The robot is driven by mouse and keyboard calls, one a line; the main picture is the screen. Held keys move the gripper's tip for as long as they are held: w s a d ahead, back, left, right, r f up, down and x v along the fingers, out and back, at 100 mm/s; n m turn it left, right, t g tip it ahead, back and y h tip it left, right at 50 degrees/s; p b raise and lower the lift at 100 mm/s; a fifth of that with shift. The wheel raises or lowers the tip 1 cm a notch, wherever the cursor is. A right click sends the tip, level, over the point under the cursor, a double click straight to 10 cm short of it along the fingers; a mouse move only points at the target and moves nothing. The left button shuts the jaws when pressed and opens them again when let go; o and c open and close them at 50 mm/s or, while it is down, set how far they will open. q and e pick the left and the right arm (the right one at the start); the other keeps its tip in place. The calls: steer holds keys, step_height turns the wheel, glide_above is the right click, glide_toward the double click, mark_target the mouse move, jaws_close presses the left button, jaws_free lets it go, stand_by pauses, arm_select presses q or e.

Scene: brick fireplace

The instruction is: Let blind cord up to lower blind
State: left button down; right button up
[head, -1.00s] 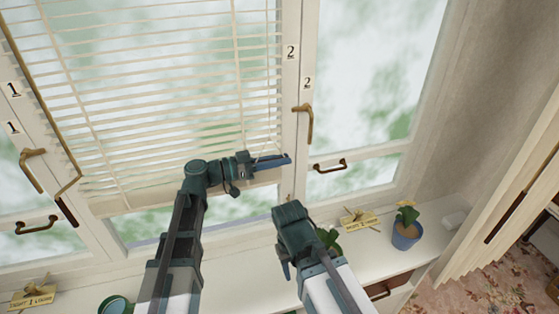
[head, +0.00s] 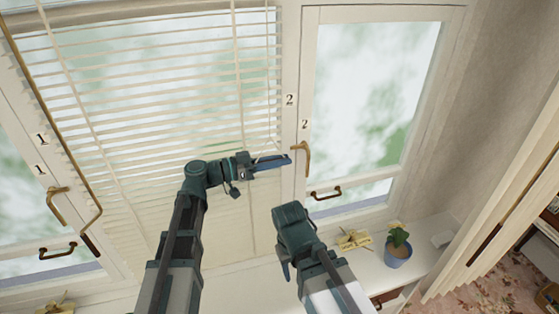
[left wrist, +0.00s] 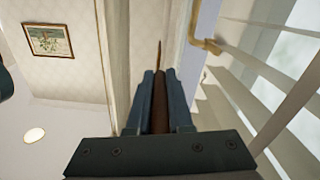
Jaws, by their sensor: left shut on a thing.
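The white slatted blind (head: 165,112) hangs in front of the middle window, its lower part reaching down to about the sill. My left gripper (head: 284,160) is at the blind's right edge, beside the window frame. In the left wrist view its fingers (left wrist: 160,88) are shut on a brown, wood-like cord pull (left wrist: 160,104), whose thin tip sticks out past them. A thin pale cord (head: 268,146) shows just above the gripper in the head view. My right arm is folded low in the middle; its fingers are not visible.
A brass window handle (head: 306,159) is close to the right of my left gripper. A brass-coloured rod (head: 50,110) runs down the blind's left side.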

arm_select(q)
steer(key=c, duration=0.8)
jaws_free()
steer(key=shift+c, duration=0.2)
steer(key=shift+a, duration=0.1)
steer(key=v, duration=1.3)
steer(key=shift+a, duration=0.3)
steer(key=shift+s+f, duration=0.15)
steer(key=shift+s, duration=0.05)
steer(key=s+d+f+n+g+y+b, duration=0.1)
steer(key=s+d+f+g+y+b, duration=0.15)
steer(key=f, duration=0.55)
steer(key=s+d+f+n+g+y+b, duration=0.1)
steer(key=s+d+f+n+y+b, duration=0.2)
steer(key=f, duration=0.6)
steer(key=s+d+f+g+y+b, duration=0.25)
steer(key=s+d+f+b, duration=0.2)
steer(key=f, duration=0.35)
steer(key=s+a+f+n+y+b, duration=0.2)
steer(key=s+f+y+b, duration=0.1)
steer(key=f+y, duration=0.2)
steer(key=s+a+f+n+t+y+b, duration=0.1)
steer(key=s+a+f+n+y+b, duration=0.1)
steer(key=f, duration=0.6)
steer(key=s+n+y+b, duration=0.1)
steer(key=y+b, duration=0.1)
steer(key=y, duration=0.1)
steer(key=shift+s+a+f+y, duration=0.25)
steer(key=shift+s+a+y, duration=0.15)
